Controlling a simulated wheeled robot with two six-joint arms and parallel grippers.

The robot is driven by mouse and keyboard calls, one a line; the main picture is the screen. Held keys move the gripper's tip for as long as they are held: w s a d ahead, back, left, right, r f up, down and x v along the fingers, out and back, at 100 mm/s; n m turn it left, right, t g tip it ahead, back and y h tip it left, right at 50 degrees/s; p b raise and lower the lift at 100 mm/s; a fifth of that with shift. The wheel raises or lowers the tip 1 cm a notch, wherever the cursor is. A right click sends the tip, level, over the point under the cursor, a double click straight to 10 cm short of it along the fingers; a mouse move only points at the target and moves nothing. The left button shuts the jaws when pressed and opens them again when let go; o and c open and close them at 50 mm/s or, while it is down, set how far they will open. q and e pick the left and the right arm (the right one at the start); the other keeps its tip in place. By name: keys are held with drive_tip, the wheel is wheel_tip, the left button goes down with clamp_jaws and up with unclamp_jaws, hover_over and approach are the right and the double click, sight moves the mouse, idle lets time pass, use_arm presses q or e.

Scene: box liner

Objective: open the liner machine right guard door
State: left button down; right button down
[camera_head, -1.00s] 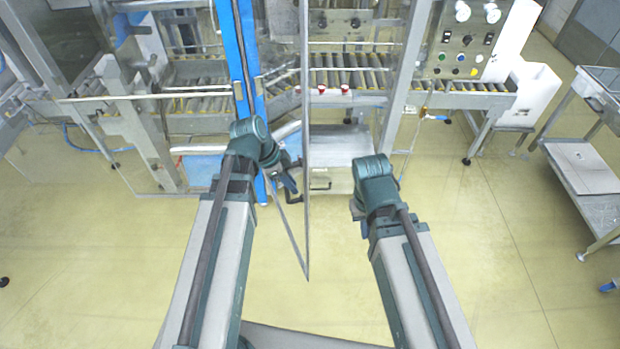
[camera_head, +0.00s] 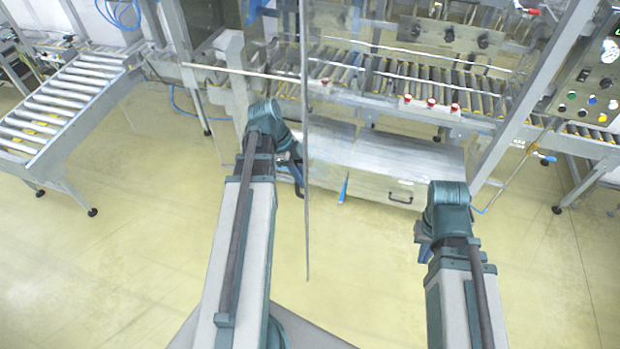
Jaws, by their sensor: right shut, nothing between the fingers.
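The guard door looks like a clear panel with a thin grey edge (camera_head: 306,225), standing out from the liner machine (camera_head: 430,75) toward me and seen almost edge-on. My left gripper (camera_head: 297,180) is just left of this edge, mostly hidden behind its own wrist; I cannot tell whether it touches the door or how its jaws stand. My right gripper (camera_head: 424,245) is right of the door, shut and empty, low in front of the machine and apart from it.
A metal box with a black handle (camera_head: 400,198) sits under the machine's rollers. A roller conveyor (camera_head: 65,105) stands at the left. A control panel (camera_head: 590,85) is at the far right. The yellowish floor (camera_head: 130,260) is clear on the left and between my arms.

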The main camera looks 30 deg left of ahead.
use_arm(q)
drive_tip(key=shift+s+a, duration=0.15)
drive_tip(key=shift+s, duration=0.15)
drive_tip(key=c, duration=1.1)
unclamp_jaws()
drive_tip(key=shift+o, duration=1.4)
drive_tip(key=shift+s, duration=0.15)
drive_tip(key=shift+w, duration=0.2)
drive_tip(key=shift+a+r+p, duration=0.15)
drive_tip(key=shift+r+p, duration=0.2)
drive_tip(key=p+v, duration=1.2)
drive_tip(key=v, duration=0.1)
